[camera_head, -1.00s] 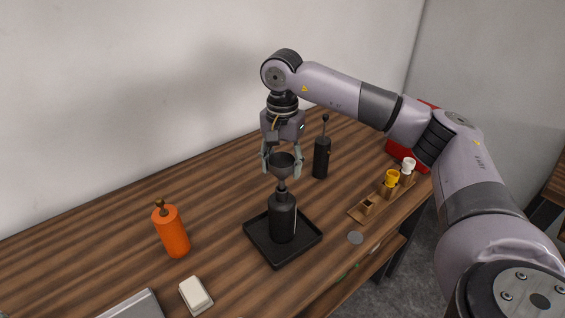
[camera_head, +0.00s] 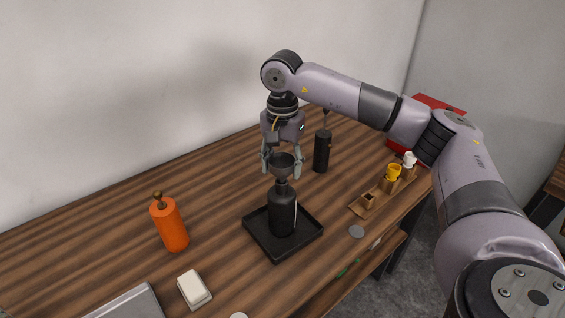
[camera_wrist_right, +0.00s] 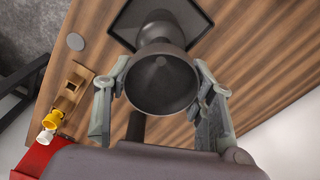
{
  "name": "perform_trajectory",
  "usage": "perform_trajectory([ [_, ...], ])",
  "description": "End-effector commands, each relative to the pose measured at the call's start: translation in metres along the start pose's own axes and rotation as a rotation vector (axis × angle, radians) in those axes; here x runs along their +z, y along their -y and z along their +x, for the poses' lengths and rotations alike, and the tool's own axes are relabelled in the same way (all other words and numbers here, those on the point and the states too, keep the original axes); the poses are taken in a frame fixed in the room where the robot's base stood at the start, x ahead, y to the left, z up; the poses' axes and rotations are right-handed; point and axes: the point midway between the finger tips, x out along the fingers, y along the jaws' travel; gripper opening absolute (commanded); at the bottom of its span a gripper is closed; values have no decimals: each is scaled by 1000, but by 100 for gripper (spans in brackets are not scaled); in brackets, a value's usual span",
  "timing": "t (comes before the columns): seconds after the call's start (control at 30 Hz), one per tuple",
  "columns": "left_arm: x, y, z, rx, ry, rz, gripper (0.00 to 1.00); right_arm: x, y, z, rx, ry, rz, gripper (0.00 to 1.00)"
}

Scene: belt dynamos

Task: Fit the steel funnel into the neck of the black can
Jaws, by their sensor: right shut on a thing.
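The dark grey steel funnel (camera_head: 282,165) is upright, wide mouth up, between the fingers of my right gripper (camera_head: 282,172), which is shut on it. The black can (camera_head: 283,212) stands upright in a black tray (camera_head: 262,241), directly below the funnel. The funnel's lower end meets the can's neck in the head view; how deep the stem sits inside cannot be told. In the right wrist view I look into the funnel's mouth (camera_wrist_right: 160,88), with a finger on each side; the can (camera_wrist_right: 157,31) is partly hidden behind it. My left gripper is not in view.
An orange bottle (camera_head: 169,225) and a white block (camera_head: 194,289) stand to the left. A dark bottle (camera_head: 321,154) stands close behind the gripper. A wooden rack (camera_head: 367,203) with yellow and white pieces and a red box (camera_head: 440,106) are at right.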

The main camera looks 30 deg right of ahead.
Motion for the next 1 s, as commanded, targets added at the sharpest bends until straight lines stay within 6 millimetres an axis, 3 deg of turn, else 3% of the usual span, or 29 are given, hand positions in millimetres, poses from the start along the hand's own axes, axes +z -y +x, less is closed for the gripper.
perform_trajectory([
  [0.57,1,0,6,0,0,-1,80,0,0,9,1,1,0,21],
  [0.6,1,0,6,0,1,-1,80,0,0,9,1,1,0,53],
  [0.9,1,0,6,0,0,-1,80,0,0,8,0,0,0,73],
  [1.0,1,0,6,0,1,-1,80,0,0,8,0,0,0,74],
])
